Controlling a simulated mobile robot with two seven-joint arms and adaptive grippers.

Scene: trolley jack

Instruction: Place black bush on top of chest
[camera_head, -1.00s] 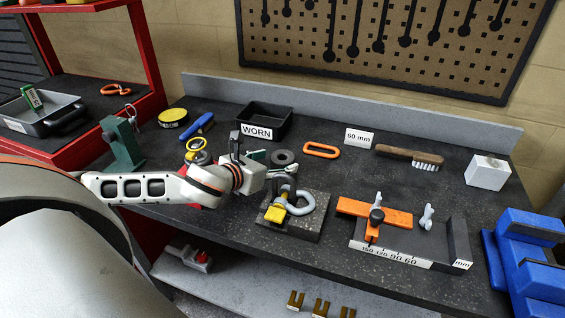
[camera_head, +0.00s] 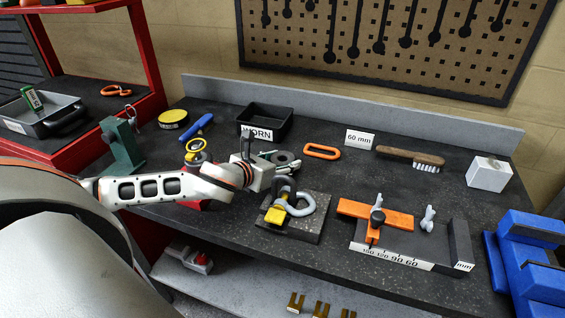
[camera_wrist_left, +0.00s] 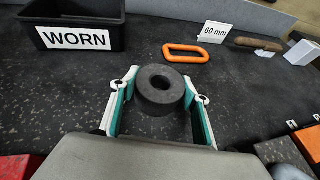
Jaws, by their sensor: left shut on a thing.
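The black bush (camera_wrist_left: 155,88), a thick dark ring, lies flat between the green-lined fingers of my left gripper (camera_wrist_left: 160,100) in the left wrist view. The fingers are shut on its sides. In the head view my left gripper (camera_head: 282,162) is low over the dark bench and partly hides the bush. I cannot tell whether the bush touches the bench. A red chest (camera_head: 85,150) with a dark top stands at the left. My right gripper is not in view.
A black bin marked WORN (camera_head: 265,118) stands behind the gripper. A block with a grey shackle (camera_head: 302,204) is close in front. A green stand (camera_head: 122,145) is towards the chest. A grey tray (camera_head: 45,118) and orange clip (camera_head: 116,90) occupy part of the chest top.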

